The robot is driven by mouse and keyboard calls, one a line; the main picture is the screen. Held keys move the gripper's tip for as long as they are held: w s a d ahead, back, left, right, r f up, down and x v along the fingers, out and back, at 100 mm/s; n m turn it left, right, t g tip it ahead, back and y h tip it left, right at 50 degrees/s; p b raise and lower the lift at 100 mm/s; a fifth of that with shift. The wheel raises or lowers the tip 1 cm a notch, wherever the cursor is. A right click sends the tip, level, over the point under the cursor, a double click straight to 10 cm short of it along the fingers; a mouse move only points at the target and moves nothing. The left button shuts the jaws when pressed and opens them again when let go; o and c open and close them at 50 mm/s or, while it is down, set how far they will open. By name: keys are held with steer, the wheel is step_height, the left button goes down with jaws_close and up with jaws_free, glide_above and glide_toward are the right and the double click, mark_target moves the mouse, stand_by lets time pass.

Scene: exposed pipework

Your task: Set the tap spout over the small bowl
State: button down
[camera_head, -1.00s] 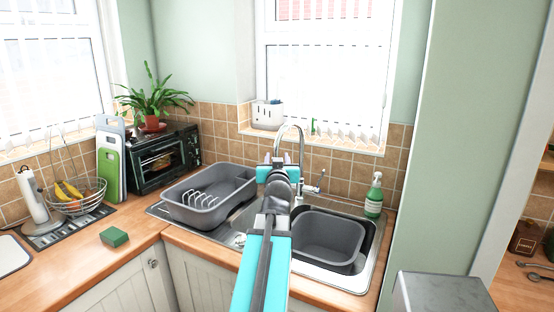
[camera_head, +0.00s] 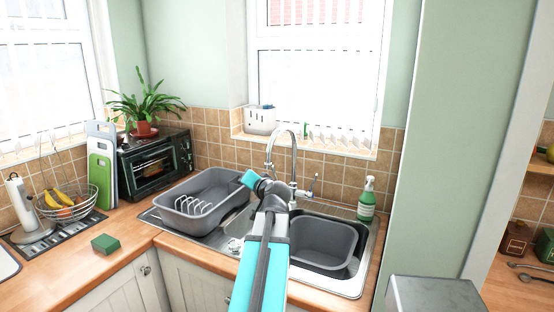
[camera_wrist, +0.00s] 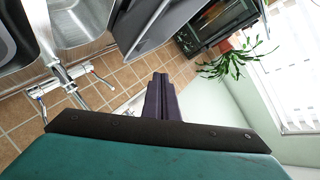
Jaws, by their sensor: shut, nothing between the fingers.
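The chrome tap (camera_head: 293,160) stands behind the sink. Its tall spout (camera_head: 283,132) arches to the left, with its end partly behind my arm. The small bowl (camera_head: 235,243) is the narrow middle part of the sink, with a strainer in it, largely hidden by the grey dish rack and my arm. In the wrist view the tap (camera_wrist: 62,75) is at the left, below the steel sink. My gripper (camera_wrist: 160,77) is shut and empty, apart from the tap. In the head view its teal body (camera_head: 252,179) is left of the spout; its fingertips are hidden.
A grey dish rack (camera_head: 205,217) stands on the left of the sink. A grey basin (camera_head: 320,243) fills the large right bowl. A green soap bottle (camera_head: 367,198) stands behind it at the right. A toaster oven (camera_head: 155,160) and a plant (camera_head: 145,105) are at the back left.

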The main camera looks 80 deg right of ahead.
steer(key=s+r+m+t+p, duration=0.2)
steer(key=s+r+m, duration=0.1)
steer(key=s, duration=0.7)
steer(key=s+r+m+t+y+p, duration=0.1)
steer(key=s+r+m+t+p, duration=0.1)
steer(key=s, duration=0.8)
steer(key=shift+s+a+r+m+t, duration=0.2)
steer(key=shift+r+m+t, duration=0.2)
steer(key=shift+r+t, duration=0.25)
steer(key=shift+p, duration=0.3)
steer(key=p, duration=0.5)
glide_toward(271, 156)
steer(key=x, duration=0.5)
steer(key=shift+r, duration=0.25)
steer(key=shift+w+d+f+p, duration=0.2)
steer(key=shift+w+d+p, duration=0.2)
steer(key=shift+w, duration=0.2)
